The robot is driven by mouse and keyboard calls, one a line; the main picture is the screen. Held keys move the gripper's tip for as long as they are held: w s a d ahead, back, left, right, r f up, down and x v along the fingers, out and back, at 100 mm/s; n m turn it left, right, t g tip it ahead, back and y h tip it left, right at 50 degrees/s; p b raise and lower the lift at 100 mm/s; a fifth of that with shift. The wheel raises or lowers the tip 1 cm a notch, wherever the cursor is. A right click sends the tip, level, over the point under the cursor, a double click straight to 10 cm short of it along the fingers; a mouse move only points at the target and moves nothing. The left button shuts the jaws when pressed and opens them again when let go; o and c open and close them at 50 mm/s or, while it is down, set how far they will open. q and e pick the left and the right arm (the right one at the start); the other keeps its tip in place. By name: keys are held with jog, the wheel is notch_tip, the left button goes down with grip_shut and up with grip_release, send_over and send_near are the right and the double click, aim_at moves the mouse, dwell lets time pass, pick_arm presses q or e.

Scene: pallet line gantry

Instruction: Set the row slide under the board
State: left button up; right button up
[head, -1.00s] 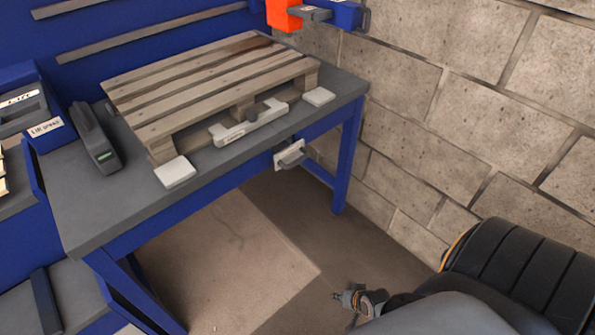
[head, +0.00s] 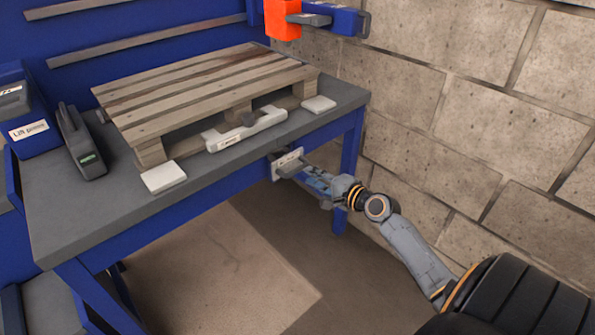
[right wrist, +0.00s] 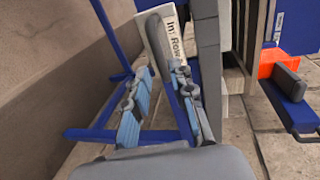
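A small white plate with a grey handle (head: 289,165) sits on the blue front edge of the bench, below the tabletop. In the right wrist view its label (right wrist: 172,42) appears to read "In Row", partly cut off. My right gripper (head: 312,180) is at the handle's right side, fingers pointing toward it. In the right wrist view the two fingers (right wrist: 160,88) are apart with a gap between them; whether they touch the handle I cannot tell. A slatted wooden pallet (head: 200,95) lies on the bench above. My left gripper is not in view.
A dark handheld device (head: 80,143) stands at left. An orange and blue fixture (head: 284,18) hangs above. A block wall (head: 470,130) closes the right side.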

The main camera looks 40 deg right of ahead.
aim_at(298, 168)
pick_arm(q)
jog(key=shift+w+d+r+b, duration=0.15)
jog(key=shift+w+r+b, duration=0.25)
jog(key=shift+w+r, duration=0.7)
pick_arm(e)
jog(key=shift+x, duration=3.55)
jog(key=shift+f, duration=0.1)
grip_shut()
